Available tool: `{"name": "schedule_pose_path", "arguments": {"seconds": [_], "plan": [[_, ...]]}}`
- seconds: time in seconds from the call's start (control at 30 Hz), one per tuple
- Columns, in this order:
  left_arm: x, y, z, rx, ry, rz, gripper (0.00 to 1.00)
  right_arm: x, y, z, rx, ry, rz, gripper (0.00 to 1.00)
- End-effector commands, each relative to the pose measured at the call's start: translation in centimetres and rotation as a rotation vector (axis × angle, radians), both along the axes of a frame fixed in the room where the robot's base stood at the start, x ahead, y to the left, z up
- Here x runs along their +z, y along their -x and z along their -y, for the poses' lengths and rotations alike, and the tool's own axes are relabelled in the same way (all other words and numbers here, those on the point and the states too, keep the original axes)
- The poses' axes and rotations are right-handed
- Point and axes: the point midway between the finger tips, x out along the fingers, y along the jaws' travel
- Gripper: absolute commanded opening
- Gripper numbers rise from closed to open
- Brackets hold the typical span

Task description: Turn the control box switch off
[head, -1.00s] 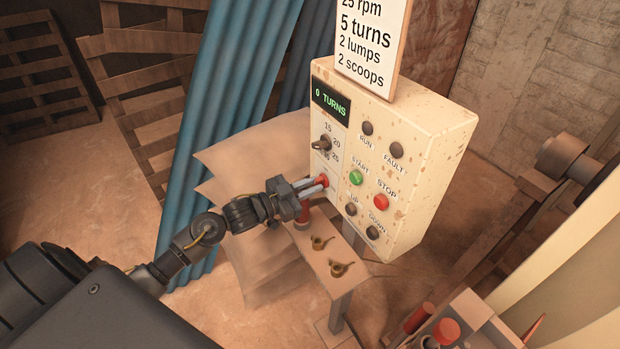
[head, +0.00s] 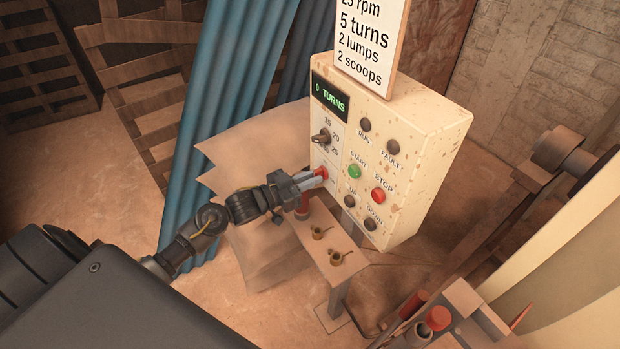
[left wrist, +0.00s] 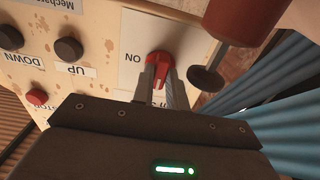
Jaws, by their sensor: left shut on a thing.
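The cream control box (head: 425,140) stands right of centre in the head view, with a "0 TURNS" display, a dial and several buttons. Its red rotary switch (head: 321,172) is low on the left of its front face. In the left wrist view the red switch (left wrist: 159,58) sits on a white plate, with "ON" readable beside it. My left gripper (head: 318,177) is shut on the red switch, its two fingers on either side of the knob. The fingers (left wrist: 160,85) partly hide the knob and the lettering below it. My right gripper is not in view.
A red cylinder (left wrist: 250,18) is close beside the fingers in the wrist view. Stacked sacks (head: 245,160) and blue corrugated sheeting (head: 215,100) stand to the left.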

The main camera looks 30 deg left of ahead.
Motion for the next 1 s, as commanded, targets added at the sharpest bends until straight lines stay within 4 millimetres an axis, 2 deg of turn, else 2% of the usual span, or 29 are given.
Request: {"name": "schedule_pose_path", "arguments": {"seconds": [0.03,0.07,0.2,0.57,0.67,1.0], "plan": [[0.0,0.0,0.0,0.000,0.001,-0.002,0.00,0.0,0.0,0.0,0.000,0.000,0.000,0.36],[0.0,0.0,0.0,0.000,0.001,-0.002,0.17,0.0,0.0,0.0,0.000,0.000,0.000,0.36],[0.0,0.0,0.0,0.000,0.000,-0.001,0.35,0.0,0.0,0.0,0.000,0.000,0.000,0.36],[-0.2,0.4,-0.2,0.000,-0.001,-0.001,0.36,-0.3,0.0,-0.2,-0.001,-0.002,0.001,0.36],[-0.4,1.5,-0.9,0.000,-0.002,-0.001,0.36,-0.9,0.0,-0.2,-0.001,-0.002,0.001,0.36],[-0.5,7.2,-4.1,-0.002,-0.003,-0.004,0.36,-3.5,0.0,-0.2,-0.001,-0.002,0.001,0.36]]}}
